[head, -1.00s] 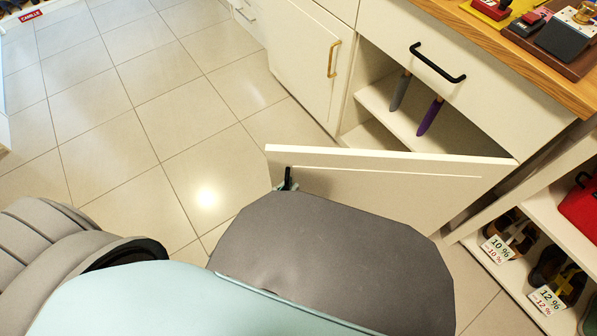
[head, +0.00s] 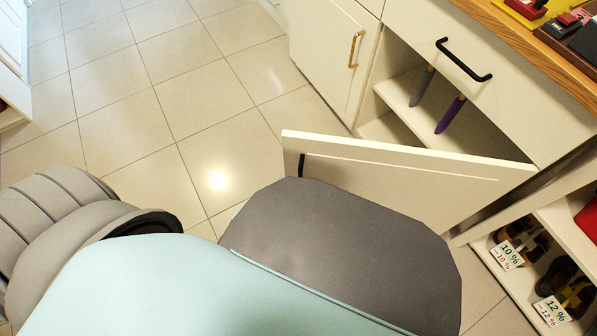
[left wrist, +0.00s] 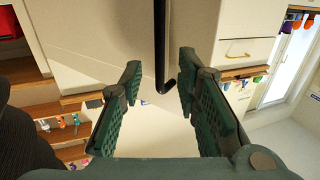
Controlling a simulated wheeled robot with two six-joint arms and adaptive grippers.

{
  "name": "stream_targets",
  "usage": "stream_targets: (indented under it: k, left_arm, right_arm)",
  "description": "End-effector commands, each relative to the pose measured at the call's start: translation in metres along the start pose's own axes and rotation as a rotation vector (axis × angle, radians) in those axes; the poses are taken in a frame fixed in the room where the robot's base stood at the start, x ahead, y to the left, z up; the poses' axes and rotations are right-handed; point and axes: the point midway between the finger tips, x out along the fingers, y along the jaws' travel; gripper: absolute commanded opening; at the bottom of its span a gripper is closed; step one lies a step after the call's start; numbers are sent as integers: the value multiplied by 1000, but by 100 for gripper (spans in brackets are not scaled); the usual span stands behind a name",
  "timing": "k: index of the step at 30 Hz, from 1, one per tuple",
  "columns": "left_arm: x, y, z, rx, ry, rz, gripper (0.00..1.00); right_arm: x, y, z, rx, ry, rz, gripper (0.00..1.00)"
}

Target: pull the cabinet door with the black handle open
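The white cabinet door (head: 390,190) stands swung out from the cabinet in the head view, with the shelves behind it exposed. Its black handle (head: 301,167) is near the free edge, partly hidden by my arm. In the left wrist view the same handle (left wrist: 160,40) runs down from the top and ends in a hook. My left gripper (left wrist: 160,68) is open there, one finger on each side of the handle's end with gaps between. The head view hides this gripper behind my arm. My right gripper is not in view.
A neighbouring closed door has a gold handle (head: 356,49). A drawer with a black handle (head: 463,60) is above the opening. Grey and purple items (head: 450,115) stick out inside. A shoe rack (head: 575,235) stands at right. Tiled floor (head: 150,110) at left is clear.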

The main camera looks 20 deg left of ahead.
Motion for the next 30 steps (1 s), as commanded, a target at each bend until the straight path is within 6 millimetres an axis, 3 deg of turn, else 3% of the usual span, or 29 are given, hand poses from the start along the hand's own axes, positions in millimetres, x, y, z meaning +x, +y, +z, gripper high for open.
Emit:
stream_targets:
  k: [3,7,16,19,20,22,23,24,26,27,30]
  left_arm:
    - [-33,0,1,1,-4,1,30]
    - [-57,0,0,0,-2,0,30]
    - [-65,0,0,2,1,0,30]
    - [-64,-4,10,2,-33,-17,15]
    - [-63,-9,21,1,-75,-38,10]
    - [-66,-28,70,0,-251,-117,0]
    - [-72,-38,99,-2,-360,-160,0]
    - [-85,-50,141,-11,-528,-215,0]
    - [-117,-59,198,-34,-791,-277,0]
    - [-141,-60,227,-54,-950,-301,0]
    - [-191,-50,266,-106,-1243,-319,0]
  right_arm:
    - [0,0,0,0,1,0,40]
    - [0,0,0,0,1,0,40]
    - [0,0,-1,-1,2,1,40]
    - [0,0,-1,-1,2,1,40]
    - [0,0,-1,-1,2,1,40]
    - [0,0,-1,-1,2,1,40]
    - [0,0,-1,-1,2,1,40]
    - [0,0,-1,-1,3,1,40]
    - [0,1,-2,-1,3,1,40]
    - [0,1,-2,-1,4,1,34]
    - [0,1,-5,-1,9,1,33]
